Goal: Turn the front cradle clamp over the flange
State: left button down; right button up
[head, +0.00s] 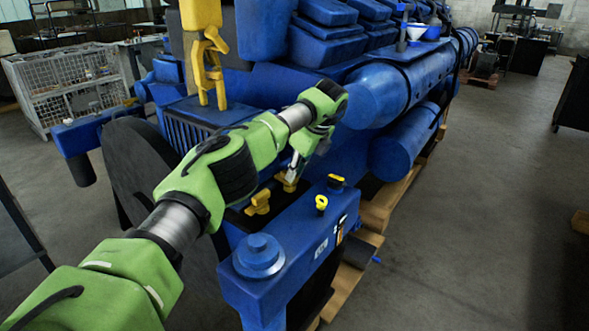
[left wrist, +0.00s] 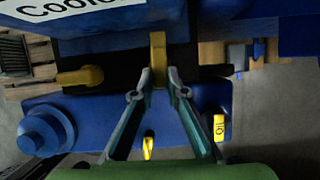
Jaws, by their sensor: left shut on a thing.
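My left gripper (head: 294,168) reaches down between the blue engine and the blue end block. In the left wrist view, the left gripper's fingertips (left wrist: 159,80) are closed on both sides of a yellow clamp (left wrist: 158,50), which points away from me. In the head view this yellow clamp (head: 287,183) shows just below the fingers. A second yellow clamp (head: 258,202) sits to its left, apart from the gripper; it also shows in the left wrist view (left wrist: 80,77). The flange under the clamps is mostly hidden by the arm and shadow. My right gripper is not in view.
The blue end block (head: 290,269) has a round blue cap (head: 259,253) and yellow-topped fittings (head: 321,204) close by the gripper. A yellow hoist hook (head: 207,70) hangs above the engine. A wire crate (head: 70,83) stands at left.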

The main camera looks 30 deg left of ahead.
pick_arm(q)
jog(key=shift+w+n, duration=0.1)
jog(key=shift+n, duration=0.2)
jog(key=c, duration=2)
grip_release()
jog(key=shift+r, duration=0.1)
jog(key=v, duration=1.2)
jog(key=shift+w, duration=0.1)
